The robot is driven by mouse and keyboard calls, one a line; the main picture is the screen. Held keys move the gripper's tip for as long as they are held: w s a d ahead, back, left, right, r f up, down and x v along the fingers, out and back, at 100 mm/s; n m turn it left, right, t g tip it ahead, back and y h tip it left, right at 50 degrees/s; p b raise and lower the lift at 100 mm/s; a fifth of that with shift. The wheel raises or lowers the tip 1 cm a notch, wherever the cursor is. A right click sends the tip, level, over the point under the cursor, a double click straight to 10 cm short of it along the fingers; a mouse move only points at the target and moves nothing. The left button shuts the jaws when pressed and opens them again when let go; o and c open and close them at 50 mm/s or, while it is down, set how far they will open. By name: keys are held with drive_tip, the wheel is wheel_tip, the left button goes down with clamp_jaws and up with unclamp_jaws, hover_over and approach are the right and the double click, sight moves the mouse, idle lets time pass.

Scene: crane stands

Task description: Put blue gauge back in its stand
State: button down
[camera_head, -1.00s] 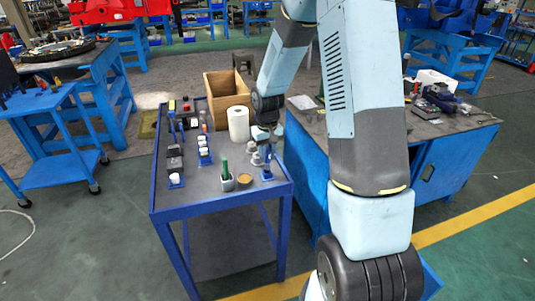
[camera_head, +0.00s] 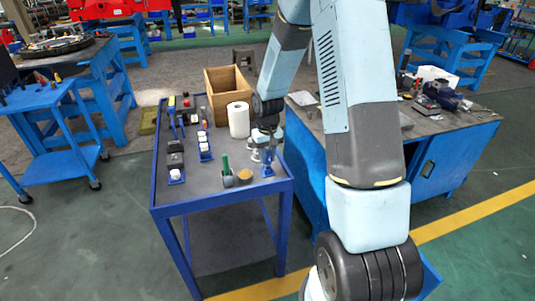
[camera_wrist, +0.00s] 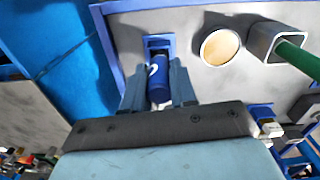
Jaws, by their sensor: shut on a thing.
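The blue gauge (camera_wrist: 159,82), a blue cylinder with a white mark, is between the two fingers of my gripper (camera_wrist: 156,76) in the wrist view. The fingers are shut on it. Its far end meets or overlaps a blue stand (camera_wrist: 158,42) near the table edge; I cannot tell whether it is seated in it. In the head view my gripper (camera_head: 266,153) points down over the stand (camera_head: 267,172) at the table's front right corner. The gauge is hard to make out there.
On the blue-framed table (camera_head: 215,201), a cup with a green-handled tool (camera_head: 227,180) and a round tan-topped thing (camera_head: 245,175) stand left of the stand. A paper roll (camera_head: 238,120) and wooden box (camera_head: 228,90) are behind. A blue cabinet bench (camera_head: 445,155) stands right.

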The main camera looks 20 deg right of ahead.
drive_tip(key=shift+f, duration=0.15)
drive_tip(key=c, duration=0.8)
unclamp_jaws()
drive_tip(key=shift+r, duration=2.45)
wheel_tip(320, 180, up, 14)
drive_tip(key=s+r+t, duration=0.3)
drive_tip(key=s+r, duration=0.9)
drive_tip(key=s, duration=0.2)
drive_tip(key=s+t, duration=0.1)
drive_tip(key=s, duration=0.3)
drive_tip(key=s+r, duration=0.1)
drive_tip(key=s, duration=0.4)
drive_tip(key=s+r+m+t, duration=0.1)
drive_tip(key=s, duration=0.4)
drive_tip(key=shift+s+d+r+t, duration=0.1)
drive_tip(key=shift+d+r+t, duration=0.1)
drive_tip(key=shift+d+t, duration=0.1)
